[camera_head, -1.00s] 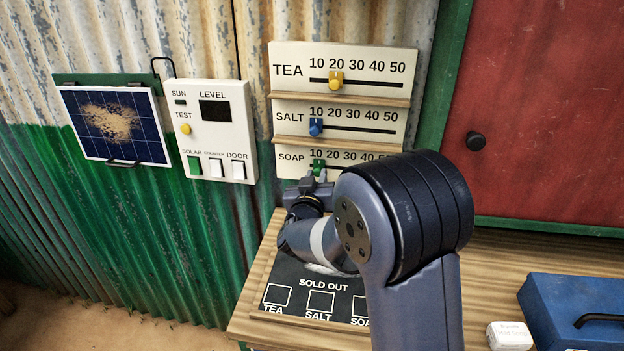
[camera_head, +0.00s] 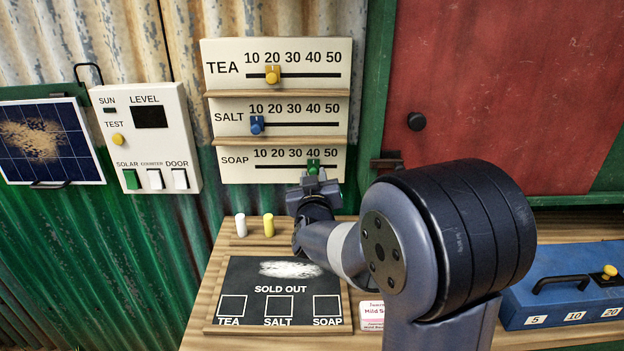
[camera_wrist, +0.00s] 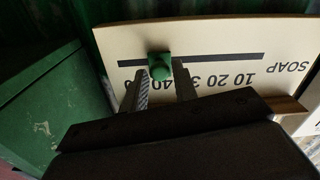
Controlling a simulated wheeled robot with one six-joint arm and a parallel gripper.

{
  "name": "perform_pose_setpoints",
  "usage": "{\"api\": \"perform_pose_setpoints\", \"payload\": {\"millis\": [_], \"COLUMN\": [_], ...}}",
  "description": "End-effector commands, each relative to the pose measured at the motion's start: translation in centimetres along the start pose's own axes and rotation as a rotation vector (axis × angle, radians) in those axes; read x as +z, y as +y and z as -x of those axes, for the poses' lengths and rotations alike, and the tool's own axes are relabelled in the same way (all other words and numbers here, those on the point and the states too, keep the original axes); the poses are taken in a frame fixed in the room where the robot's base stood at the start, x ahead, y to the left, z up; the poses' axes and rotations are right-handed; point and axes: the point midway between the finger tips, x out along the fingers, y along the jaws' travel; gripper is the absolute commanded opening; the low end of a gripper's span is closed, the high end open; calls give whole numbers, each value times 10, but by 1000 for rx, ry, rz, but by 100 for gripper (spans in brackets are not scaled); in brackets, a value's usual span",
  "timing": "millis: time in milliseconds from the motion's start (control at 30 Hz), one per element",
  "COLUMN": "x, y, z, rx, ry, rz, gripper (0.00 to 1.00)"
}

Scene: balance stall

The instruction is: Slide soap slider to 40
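The soap slider is a green knob (camera_head: 313,165) on the lowest row of the price board, directly under the 40. In the wrist view the green knob (camera_wrist: 160,67) sits between my two fingertips, with one finger close against each side. My gripper (camera_head: 314,178) reaches up to the knob from below in the head view, and its fingers hide the board just under it. In the wrist view my gripper (camera_wrist: 161,72) shows upside-down SOAP numbers beside it, and the 40 is partly covered by a finger.
The yellow tea knob (camera_head: 272,75) is at 20 and the blue salt knob (camera_head: 257,124) at 10. Wooden ledges separate the rows. Below are a SOLD OUT chalkboard (camera_head: 250,285) and chalk sticks. A blue cash box (camera_head: 560,290) stands right, a switch panel (camera_head: 180,120) left.

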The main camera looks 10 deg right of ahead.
Motion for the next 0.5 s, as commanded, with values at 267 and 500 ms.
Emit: {"api": "perform_pose_setpoints", "payload": {"millis": [267,500], "x": [0,0], "y": [0,0], "z": [0,5], "rx": [0,0], "ry": [0,1], "rz": [0,0], "gripper": [43,43]}}
